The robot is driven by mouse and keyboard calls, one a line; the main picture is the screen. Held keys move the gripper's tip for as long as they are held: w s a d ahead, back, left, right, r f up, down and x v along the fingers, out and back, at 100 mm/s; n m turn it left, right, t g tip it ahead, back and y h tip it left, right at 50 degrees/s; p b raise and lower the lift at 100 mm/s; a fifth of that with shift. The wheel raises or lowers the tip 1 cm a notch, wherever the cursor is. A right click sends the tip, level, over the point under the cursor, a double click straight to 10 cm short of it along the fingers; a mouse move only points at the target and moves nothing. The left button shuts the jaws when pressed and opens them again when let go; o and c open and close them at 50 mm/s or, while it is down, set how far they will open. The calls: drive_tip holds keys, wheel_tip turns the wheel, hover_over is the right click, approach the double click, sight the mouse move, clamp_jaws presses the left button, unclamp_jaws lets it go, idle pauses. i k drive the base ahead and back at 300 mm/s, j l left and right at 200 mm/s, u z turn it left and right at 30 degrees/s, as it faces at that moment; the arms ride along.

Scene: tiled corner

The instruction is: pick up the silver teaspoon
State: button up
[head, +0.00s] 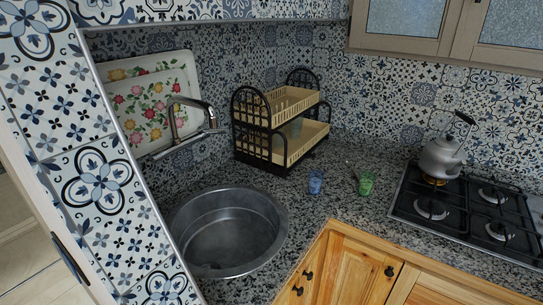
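I cannot make out a silver teaspoon for certain in the head view. A green cup (366,183) stands on the speckled granite counter, and a small thin dark shape shows at its upper left rim, too small to identify. A blue patterned cup (315,182) stands just left of it, apart from it. My gripper is not in view.
A round metal sink (229,236) with a tap (184,122) is at left. A two-tier dish rack (275,132) stands in the corner. A kettle (441,158) sits on the gas hob (470,208) at right. Wooden cabinets (362,262) are below. Counter around the cups is clear.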

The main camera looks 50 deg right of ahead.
sight(355, 174)
drive_tip(key=z, duration=1.6)
